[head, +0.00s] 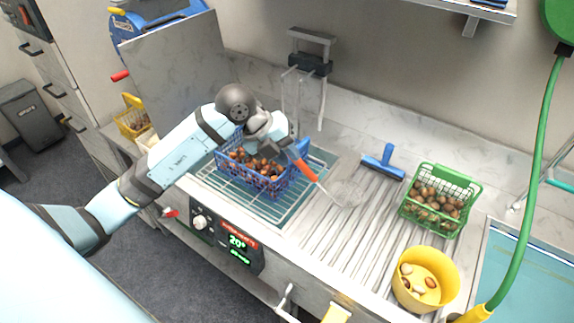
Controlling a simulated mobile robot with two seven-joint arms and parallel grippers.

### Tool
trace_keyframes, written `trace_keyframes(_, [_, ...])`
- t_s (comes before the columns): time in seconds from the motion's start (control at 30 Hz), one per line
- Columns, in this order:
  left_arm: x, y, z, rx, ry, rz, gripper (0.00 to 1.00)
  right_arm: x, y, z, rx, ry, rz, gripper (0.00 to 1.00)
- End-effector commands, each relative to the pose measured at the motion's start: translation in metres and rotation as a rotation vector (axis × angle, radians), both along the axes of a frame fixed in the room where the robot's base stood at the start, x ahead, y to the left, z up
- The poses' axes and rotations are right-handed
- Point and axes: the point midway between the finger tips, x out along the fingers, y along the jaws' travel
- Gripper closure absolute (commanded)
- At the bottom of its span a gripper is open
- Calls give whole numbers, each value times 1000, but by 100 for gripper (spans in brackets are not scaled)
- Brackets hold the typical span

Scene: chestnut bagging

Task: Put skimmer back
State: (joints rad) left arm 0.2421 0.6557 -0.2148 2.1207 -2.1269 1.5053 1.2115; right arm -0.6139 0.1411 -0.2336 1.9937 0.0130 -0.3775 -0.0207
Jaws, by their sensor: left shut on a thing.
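The skimmer has an orange-red handle (303,168) and a pale wire head (343,192). My left gripper (291,151) is shut on the upper end of the handle, with its fingers partly hidden by the wrist. The skimmer slants down to the right, its head over the ribbed steel drainboard; I cannot tell whether the head touches it. My left wrist hangs over the blue basket (262,184) and hides part of it. My right gripper is not in view.
The blue basket holds brown chestnuts over the racked basin (215,178). A blue squeegee-like tool (383,165), a green basket (461,190) of chestnuts and a yellow bowl (446,262) stand to the right. A dark wall bracket (311,64) is behind. The drainboard's middle is clear.

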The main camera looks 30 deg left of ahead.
Motion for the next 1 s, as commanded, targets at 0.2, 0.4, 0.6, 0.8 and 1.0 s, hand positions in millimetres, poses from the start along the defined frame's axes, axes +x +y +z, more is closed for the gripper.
trace_keyframes(0.2, [-1, 0, -18, -1, 4, 0, 100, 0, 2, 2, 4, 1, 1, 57])
trace_keyframes(0.4, [0, 0, -41, 0, 0, 1, 100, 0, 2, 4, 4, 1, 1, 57])
trace_keyframes(0.6, [0, 0, -41, 0, -1, 1, 100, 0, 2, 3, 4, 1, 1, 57])
trace_keyframes(0.8, [0, 0, -42, 1, 1, 0, 54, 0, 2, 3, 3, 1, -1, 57])
trace_keyframes(1.0, [0, 0, -42, 0, 0, 0, 54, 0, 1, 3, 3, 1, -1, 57])
